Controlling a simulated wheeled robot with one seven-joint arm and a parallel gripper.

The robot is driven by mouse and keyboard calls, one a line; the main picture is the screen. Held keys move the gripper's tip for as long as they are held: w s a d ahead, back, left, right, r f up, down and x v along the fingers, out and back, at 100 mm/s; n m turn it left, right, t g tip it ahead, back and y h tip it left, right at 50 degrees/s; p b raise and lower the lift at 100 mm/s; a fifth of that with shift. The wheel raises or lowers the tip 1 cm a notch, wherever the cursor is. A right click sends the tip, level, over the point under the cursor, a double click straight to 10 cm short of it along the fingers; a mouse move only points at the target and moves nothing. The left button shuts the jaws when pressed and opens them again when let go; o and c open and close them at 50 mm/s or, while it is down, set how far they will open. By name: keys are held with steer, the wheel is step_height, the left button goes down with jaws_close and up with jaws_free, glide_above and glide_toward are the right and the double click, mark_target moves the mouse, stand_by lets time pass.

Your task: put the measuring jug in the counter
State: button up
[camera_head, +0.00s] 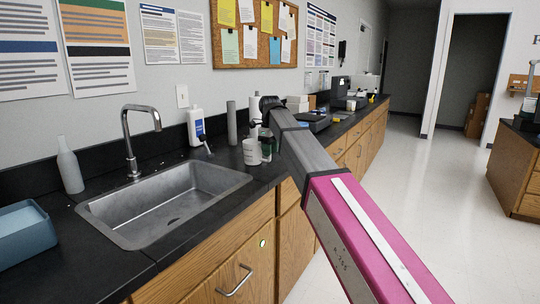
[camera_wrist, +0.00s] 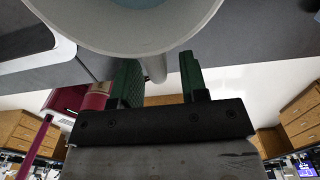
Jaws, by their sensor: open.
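The measuring jug (camera_head: 252,152) looks like a white vessel standing on the dark counter (camera_head: 218,166), to the right of the sink. In the wrist view, a large white round body, which I take to be the jug (camera_wrist: 90,38), fills the top. Its handle (camera_wrist: 157,66) points down between the two green fingers. My gripper (camera_wrist: 163,78) is open, with a finger on each side of the handle and gaps visible. In the head view, my arm reaches over the counter beside the jug, and my fingers are small and partly hidden there.
A sink (camera_head: 165,200) with a tap (camera_head: 131,140) lies left of the jug. A white bottle (camera_head: 196,127) and a grey cylinder (camera_head: 231,123) stand close behind. A blue tub (camera_head: 22,232) is at the far left. Equipment (camera_head: 315,121) stands farther along the counter.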

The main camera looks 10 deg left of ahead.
step_height(320, 180, up, 10)
stand_by(0.4)
